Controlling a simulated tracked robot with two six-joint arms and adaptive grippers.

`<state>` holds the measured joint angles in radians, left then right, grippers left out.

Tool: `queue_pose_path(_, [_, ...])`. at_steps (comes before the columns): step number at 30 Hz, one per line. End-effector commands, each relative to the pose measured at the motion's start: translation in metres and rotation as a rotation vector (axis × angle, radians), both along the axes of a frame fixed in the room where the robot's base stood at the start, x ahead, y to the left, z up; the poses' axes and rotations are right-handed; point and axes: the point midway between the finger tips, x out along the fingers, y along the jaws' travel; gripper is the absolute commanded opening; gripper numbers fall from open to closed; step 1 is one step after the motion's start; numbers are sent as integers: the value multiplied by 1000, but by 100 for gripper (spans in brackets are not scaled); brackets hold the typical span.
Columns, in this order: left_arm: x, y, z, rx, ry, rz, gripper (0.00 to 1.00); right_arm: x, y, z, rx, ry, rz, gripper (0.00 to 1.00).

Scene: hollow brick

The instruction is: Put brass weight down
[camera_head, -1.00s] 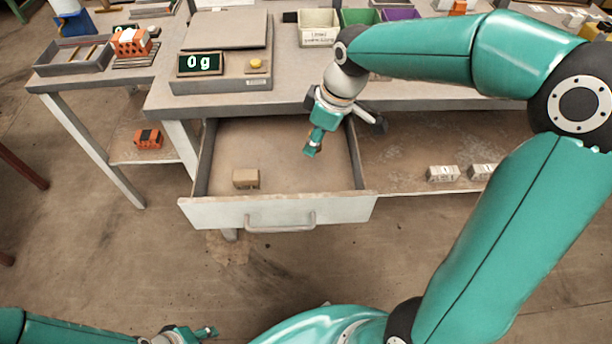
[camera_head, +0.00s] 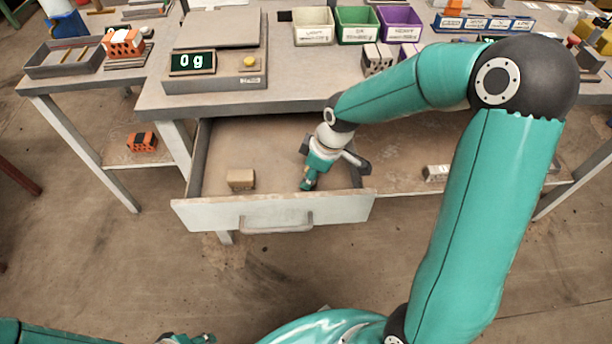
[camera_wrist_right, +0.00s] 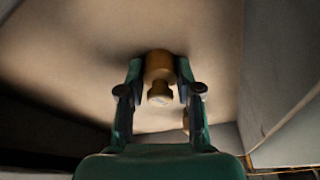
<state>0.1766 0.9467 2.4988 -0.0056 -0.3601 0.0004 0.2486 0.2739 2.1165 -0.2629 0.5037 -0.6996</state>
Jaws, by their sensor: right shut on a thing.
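The brass weight (camera_wrist_right: 159,66) is a small knobbed cylinder between the fingers of my right gripper (camera_wrist_right: 160,80) in the wrist view. My right gripper (camera_head: 309,186) is shut on it, low inside the open drawer (camera_head: 270,150), in the right half. The weight is hardly visible in the head view. I cannot tell whether it touches the drawer floor. The scale (camera_head: 214,60) on the bench reads 0 g. My left gripper (camera_head: 200,338) is cut off at the bottom edge, and its fingers are unclear.
The drawer front (camera_head: 275,212) and side walls surround my right gripper. White (camera_head: 313,26), green (camera_head: 357,26) and purple (camera_head: 400,24) bins stand on the bench above. The drawer floor between block and gripper is clear.

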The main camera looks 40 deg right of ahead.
Motion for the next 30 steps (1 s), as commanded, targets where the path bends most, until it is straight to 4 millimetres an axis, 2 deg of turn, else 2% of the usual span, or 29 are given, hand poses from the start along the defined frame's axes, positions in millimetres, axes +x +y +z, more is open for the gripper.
queue_pose_path(6, [0,0,-3,0,0,0,40,0,0,-3,0,-1,0,0])
queue_pose_path(7, [0,0,-2,0,0,0,40,0,0,-1,0,0,0,39])
queue_pose_path(11, [0,0,-1,0,0,0,40,0,0,-1,0,0,0,59])
queue_pose_path(23, [0,0,1,0,0,0,40,0,0,4,-1,-1,1,59])
queue_pose_path(26, [0,0,3,0,0,0,40,-2,-2,15,-1,-3,0,59])
queue_pose_path(30, [0,0,8,0,0,0,40,-7,-6,40,-2,-6,0,59])
